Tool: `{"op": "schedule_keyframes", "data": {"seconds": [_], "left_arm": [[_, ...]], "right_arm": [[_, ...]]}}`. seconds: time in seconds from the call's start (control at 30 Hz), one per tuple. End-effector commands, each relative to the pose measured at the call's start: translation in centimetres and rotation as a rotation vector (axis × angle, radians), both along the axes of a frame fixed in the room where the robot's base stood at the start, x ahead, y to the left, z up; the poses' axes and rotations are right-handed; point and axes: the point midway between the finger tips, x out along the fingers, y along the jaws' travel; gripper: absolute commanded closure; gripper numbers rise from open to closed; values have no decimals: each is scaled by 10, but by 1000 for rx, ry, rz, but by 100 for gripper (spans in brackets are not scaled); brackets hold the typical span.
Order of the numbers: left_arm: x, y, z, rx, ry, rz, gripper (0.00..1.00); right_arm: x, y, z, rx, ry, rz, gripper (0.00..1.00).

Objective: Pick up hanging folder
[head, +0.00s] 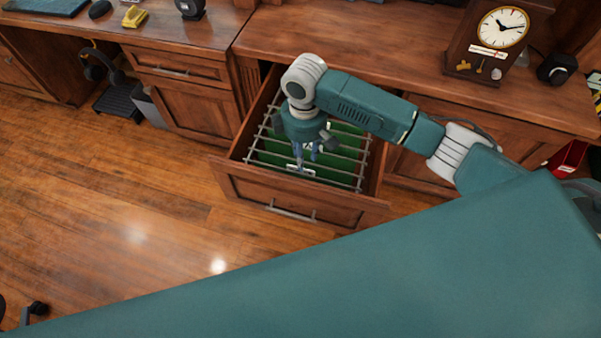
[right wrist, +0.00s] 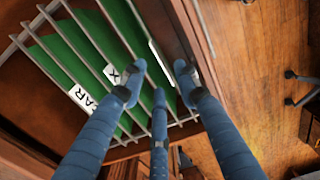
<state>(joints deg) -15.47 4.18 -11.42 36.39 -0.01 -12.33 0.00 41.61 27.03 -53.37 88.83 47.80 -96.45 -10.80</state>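Green hanging folders (head: 345,152) lie in an open wooden drawer (head: 270,190), between several pale metal rails. In the right wrist view the green folders (right wrist: 88,48) carry white tabs, one marked "X" (right wrist: 112,73) and one with letters like "AR" (right wrist: 84,98). My right gripper (head: 305,158) points down into the drawer near its front. In the right wrist view its blue fingers (right wrist: 158,78) are spread apart over the folders and rails, with nothing visible held between them. Whether a fingertip touches a folder cannot be told. My left gripper is not in view.
The desk top (head: 350,45) overhangs behind the drawer, with a wooden clock (head: 492,38) at its right. A second cabinet (head: 190,100) stands left of the drawer. Open wooden floor (head: 100,215) lies in front and to the left.

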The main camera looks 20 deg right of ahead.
Motion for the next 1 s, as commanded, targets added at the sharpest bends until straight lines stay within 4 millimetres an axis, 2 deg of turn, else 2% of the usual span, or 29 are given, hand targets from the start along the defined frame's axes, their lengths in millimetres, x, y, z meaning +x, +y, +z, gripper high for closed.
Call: {"op": "schedule_keyframes", "data": {"seconds": [0.1,0.2,0.33,0.47,0.6,0.77,0.9,0.93,1.0], "left_arm": [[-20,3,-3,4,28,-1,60],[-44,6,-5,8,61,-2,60],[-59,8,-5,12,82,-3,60],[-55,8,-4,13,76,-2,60],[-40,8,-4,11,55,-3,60],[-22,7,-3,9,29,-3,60],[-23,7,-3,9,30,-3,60],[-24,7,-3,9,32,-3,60],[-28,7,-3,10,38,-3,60]], "right_arm": [[0,0,-19,0,1,-1,69],[1,1,-27,1,-2,-1,69],[2,2,-36,0,0,-1,69],[7,5,-56,0,0,-1,69],[8,5,-75,-1,-1,-2,69],[8,4,-81,1,-3,-1,69],[8,5,-81,1,-3,0,69],[8,5,-81,1,-3,0,71],[8,5,-81,1,-3,0,85]]}}
